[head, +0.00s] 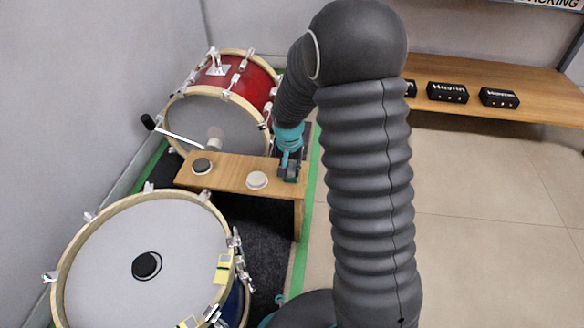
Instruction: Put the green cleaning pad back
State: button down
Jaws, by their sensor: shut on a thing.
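My gripper (290,172) is at the right end of a small wooden bench (228,174), low over its top. It is shut on a small dark green thing, which I take to be the green cleaning pad (291,179). The jaws hide most of the pad. I cannot tell whether it touches the bench. On the same bench, a white round pad (257,180) lies left of my gripper, and a dark round pad (201,165) lies near the left end.
A red drum (250,85) stands behind the bench, with a black-headed beater (148,121) beside it. A large white-headed drum (105,250) stands in front. A wooden shelf (540,95) with black boxes (447,92) is at right. Tiled floor (480,190) there is clear.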

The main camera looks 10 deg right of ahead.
aim_at(290, 170)
jog(key=shift+f, duration=0.15)
jog(key=c, duration=0.9)
grip_release()
jog(key=shift+c, duration=0.2)
jog(key=r, duration=0.3)
jog(key=r+p, duration=0.1)
jog(key=r, duration=0.3)
jog(key=s+r+p, duration=0.1)
jog(key=r, duration=0.3)
jog(key=shift+s+a, duration=0.1)
jog(key=shift+a, duration=0.15)
jog(key=s+r+n+t, duration=0.2)
jog(key=s+r, duration=1.1)
jog(key=s+r+n+t, duration=0.2)
jog(key=s+r, duration=0.1)
jog(key=s, duration=1.1)
jog(key=shift+d+y, duration=0.3)
jog(key=shift+d, duration=0.15)
